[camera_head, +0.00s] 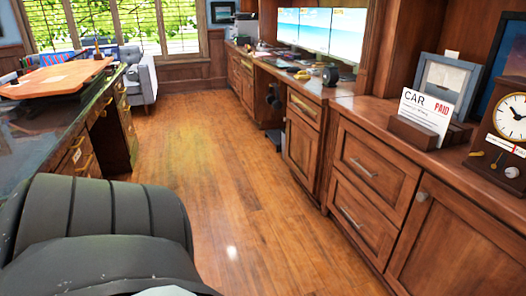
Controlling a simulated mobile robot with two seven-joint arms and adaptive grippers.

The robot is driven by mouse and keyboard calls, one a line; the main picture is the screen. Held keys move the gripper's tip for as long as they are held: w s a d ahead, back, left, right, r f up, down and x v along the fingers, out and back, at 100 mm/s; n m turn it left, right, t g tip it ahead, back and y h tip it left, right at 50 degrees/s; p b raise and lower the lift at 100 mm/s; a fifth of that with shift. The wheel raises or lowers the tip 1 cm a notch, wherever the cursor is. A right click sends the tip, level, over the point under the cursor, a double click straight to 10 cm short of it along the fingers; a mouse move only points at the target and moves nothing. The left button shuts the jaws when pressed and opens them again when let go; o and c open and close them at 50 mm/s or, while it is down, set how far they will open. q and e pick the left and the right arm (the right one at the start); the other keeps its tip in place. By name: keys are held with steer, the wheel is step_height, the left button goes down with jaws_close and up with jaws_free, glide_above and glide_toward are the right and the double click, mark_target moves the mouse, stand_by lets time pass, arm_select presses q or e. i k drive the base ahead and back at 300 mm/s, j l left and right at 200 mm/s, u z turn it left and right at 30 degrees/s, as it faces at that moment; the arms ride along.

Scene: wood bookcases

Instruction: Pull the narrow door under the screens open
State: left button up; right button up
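The narrow wooden door (300,152) is in the middle right of the head view, in the cabinet run below and to the near side of the screens (320,31). It looks closed and flush with its frame. A drawer (303,108) with a metal handle sits right above it and is shut. The door's own handle is too small to make out clearly. Neither of my grippers shows in the head view.
A dark, ribbed, padded chair-like shape (105,225) fills the lower left. A desk (118,130) stands behind it. Wide drawers (362,170) and another door (455,240) are at right. The wooden floor (225,170) between is clear.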

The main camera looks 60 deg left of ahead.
mark_target(302, 141)
steer(key=u, duration=1.6)
steer(key=i+j+z, duration=0.2)
steer(key=i+z, duration=0.3)
steer(key=i+j+z, duration=0.25)
steer(key=z, duration=0.2)
steer(key=i+j, duration=0.25)
steer(key=i+j+z, duration=0.1)
steer(key=j, duration=0.3)
steer(key=i+j, duration=0.35)
steer(key=i+j+z, duration=0.1)
steer(key=j, duration=0.3)
steer(key=i+j, duration=0.35)
steer(key=i+j+z, duration=0.1)
steer(key=j, duration=0.25)
steer(key=i, duration=0.1)
